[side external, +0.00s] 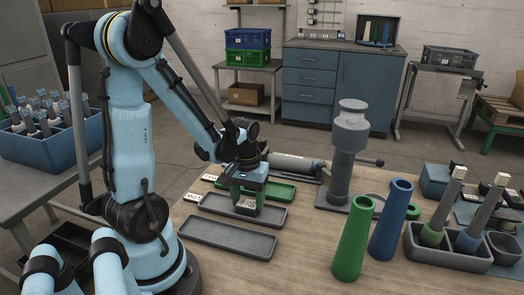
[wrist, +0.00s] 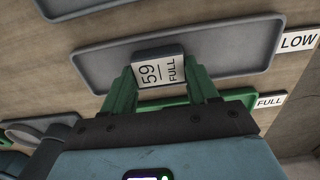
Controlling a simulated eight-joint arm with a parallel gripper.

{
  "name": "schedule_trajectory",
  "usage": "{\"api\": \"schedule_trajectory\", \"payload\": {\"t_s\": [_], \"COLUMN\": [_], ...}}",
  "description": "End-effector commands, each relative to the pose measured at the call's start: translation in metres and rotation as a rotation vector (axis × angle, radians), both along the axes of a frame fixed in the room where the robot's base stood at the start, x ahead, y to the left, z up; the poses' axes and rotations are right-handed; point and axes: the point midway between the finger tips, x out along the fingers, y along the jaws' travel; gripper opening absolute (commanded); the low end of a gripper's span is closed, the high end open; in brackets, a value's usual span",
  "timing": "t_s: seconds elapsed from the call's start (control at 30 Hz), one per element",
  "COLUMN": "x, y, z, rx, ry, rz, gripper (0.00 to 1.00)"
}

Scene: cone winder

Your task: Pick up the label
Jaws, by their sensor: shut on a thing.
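The label (wrist: 160,72) is a small pale block with a dark edge, marked "59 FULL", in the wrist view. My gripper (wrist: 165,88) has green fingers, one on each side of the label, and is shut on it. In the side external view my gripper (side external: 247,200) points down over the middle grey tray (side external: 272,216), with the label's pale face (side external: 246,204) low between the fingers. Whether the label touches the tray floor, I cannot tell. That same tray lies behind the label in the wrist view (wrist: 105,66), beside a "LOW" card (wrist: 297,40).
A green tray (side external: 284,193) with a "FULL" card (wrist: 270,101) lies behind; an empty grey tray (side external: 228,238) lies in front. To the right stand a grey post (side external: 348,150), a green cone (side external: 352,240), a blue cone (side external: 391,220) and a grey holder (side external: 445,257).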

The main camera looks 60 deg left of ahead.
Motion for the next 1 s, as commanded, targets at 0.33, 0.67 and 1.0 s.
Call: {"api": "schedule_trajectory", "payload": {"t_s": [0.33,0.67,1.0], "x": [0.0,0.0,-0.003], "y": [0.0,0.0,-0.049], "z": [0.002,0.027,0.069], "rx": [0.0,0.0,0.0], "ry": [0.0,0.001,0.003], "rz": [0.0,0.0,-0.009], "gripper": [0.29,0.29,0.29]}}
